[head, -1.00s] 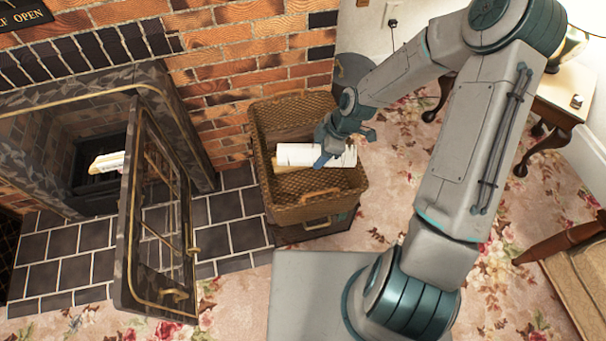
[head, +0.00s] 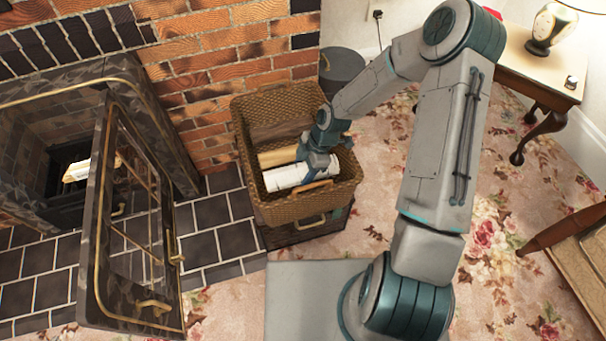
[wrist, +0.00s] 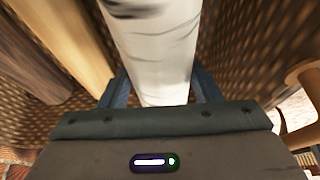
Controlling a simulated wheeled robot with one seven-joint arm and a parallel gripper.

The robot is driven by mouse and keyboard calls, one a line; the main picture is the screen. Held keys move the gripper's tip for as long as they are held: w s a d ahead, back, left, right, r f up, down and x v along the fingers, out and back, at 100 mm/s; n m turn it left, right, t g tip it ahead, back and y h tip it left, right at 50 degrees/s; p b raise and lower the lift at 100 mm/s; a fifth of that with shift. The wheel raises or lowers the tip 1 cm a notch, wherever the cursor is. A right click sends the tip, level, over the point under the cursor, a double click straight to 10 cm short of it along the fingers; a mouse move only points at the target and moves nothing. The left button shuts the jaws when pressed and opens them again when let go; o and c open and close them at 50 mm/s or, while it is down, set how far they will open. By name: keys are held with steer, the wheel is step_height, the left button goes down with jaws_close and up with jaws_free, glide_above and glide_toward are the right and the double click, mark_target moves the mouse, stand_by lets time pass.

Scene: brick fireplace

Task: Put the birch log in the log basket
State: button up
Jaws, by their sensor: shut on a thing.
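The white birch log (head: 294,176) lies inside the wicker log basket (head: 244,150), near its front wall. It also shows in the wrist view (wrist: 155,45), running away from my gripper. My gripper (head: 316,166) reaches down into the basket and is shut on the birch log near its right end. In the wrist view the blue fingers of my gripper (wrist: 160,92) stand on both sides of the log. Whether the log rests on the basket floor is hard to tell.
A tan log (head: 279,158) and a dark brown log (head: 280,132) lie behind the birch log in the basket. The open stove door (head: 140,215) stands at left, with a pale log (head: 78,171) in the firebox. A side table (head: 540,75) is at right.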

mark_target(303, 176)
steer(key=shift+f+b, duration=0.3)
steer(key=shift+f, duration=1.05)
steer(key=shift+f+b, duration=0.45)
steer(key=shift+f, duration=0.2)
steer(key=o, duration=1.3)
steer(key=shift+c, duration=0.2)
steer(key=shift+r, duration=0.1)
